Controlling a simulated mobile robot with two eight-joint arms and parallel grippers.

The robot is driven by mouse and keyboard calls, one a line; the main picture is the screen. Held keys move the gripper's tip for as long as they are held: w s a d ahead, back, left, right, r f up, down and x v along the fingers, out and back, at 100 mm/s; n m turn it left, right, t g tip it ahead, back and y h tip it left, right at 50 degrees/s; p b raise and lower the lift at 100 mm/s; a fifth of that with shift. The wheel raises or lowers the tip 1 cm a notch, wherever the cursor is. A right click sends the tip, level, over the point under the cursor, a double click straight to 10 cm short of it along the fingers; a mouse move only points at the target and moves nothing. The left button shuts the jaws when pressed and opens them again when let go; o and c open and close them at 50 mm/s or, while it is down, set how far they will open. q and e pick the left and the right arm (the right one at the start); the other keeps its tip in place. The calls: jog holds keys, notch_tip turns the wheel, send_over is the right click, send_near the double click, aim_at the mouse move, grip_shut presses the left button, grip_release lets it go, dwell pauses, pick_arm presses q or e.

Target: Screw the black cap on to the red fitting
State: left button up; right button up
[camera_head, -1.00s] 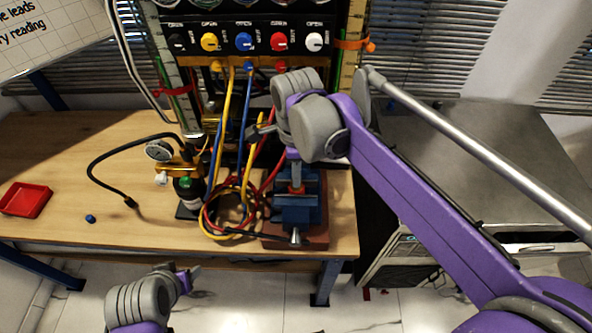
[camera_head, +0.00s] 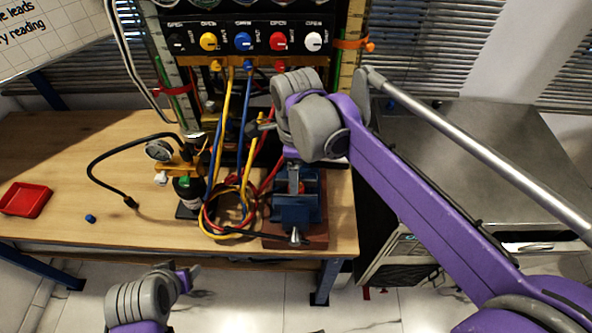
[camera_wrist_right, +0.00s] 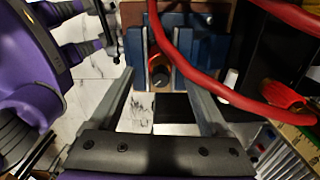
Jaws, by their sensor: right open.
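The blue vise (camera_head: 297,212) stands at the right front of the bench. A small red piece, which looks like the red fitting (camera_head: 301,188), shows between its jaws. In the right wrist view a red-orange piece with a dark round end (camera_wrist_right: 158,75) sits between the blue vise jaws (camera_wrist_right: 190,62). I cannot tell whether that dark end is the black cap or the fitting's bore. My right gripper (camera_wrist_right: 161,108) is open, with nothing between its fingertips, and the piece lies just beyond them. My left gripper (camera_head: 192,275) is low in front of the bench; its jaw state is unclear.
A red hose (camera_wrist_right: 200,88) crosses close to the vise in the wrist view. Coloured hoses (camera_head: 232,215) loop left of the vise, beside a gauge (camera_head: 159,150). A red tray (camera_head: 25,199) and a small blue part (camera_head: 90,218) lie at left. The bench's left front is mostly clear.

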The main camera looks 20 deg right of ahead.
jog(key=shift+r, duration=0.15)
notch_tip(320, 180, up, 11)
jog(key=shift+f+p, duration=0.2)
jog(key=shift+p, duration=0.15)
